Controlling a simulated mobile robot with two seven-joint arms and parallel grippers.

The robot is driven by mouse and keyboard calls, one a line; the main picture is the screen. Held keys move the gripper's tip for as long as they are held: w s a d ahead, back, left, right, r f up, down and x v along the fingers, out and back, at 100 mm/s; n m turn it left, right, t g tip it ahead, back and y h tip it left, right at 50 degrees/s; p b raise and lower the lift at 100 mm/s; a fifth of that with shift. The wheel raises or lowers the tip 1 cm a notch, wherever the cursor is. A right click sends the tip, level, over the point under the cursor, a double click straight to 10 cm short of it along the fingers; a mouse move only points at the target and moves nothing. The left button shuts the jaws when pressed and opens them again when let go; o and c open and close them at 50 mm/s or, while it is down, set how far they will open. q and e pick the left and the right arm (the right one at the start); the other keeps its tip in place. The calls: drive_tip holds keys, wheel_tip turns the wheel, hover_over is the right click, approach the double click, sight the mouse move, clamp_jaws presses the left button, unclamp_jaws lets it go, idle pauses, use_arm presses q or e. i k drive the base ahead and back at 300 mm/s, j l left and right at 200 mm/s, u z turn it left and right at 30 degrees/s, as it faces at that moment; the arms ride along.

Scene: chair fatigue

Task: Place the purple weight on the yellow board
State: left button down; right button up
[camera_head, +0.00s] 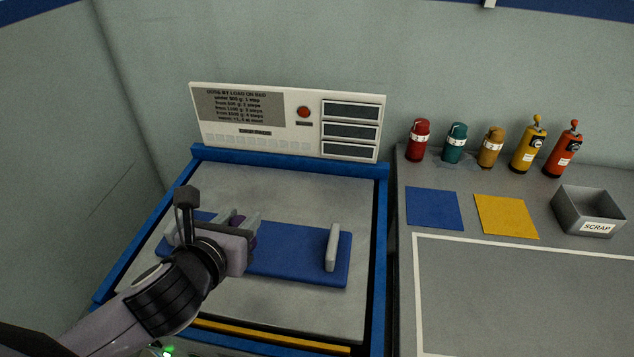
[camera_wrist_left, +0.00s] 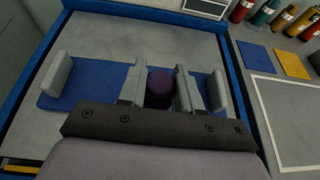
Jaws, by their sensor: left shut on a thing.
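My left gripper (camera_head: 248,228) is over the left half of a blue board (camera_head: 295,258) on the grey bed. In the left wrist view its two fingers (camera_wrist_left: 160,92) are shut on the purple weight (camera_wrist_left: 160,84), a short dark purple cylinder. The gripper hides most of the weight in the head view. I cannot tell whether the weight touches the blue board. A flat yellow square (camera_head: 506,216) lies bare on the right bench; it also shows in the left wrist view (camera_wrist_left: 292,64). My right gripper is not in view.
The blue board has an upright grey block (camera_head: 332,248) near its right end. A control panel (camera_head: 287,122) stands behind the bed. On the right bench are a blue square (camera_head: 434,208), a scrap bin (camera_head: 588,212) and several coloured canisters (camera_head: 490,148) along the wall.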

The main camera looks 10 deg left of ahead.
sight(509, 224)
drive_tip(key=l+z, duration=0.4)
drive_tip(key=l, duration=0.6)
drive_tip(key=i+l+z, duration=0.35)
drive_tip(key=i+l, duration=0.15)
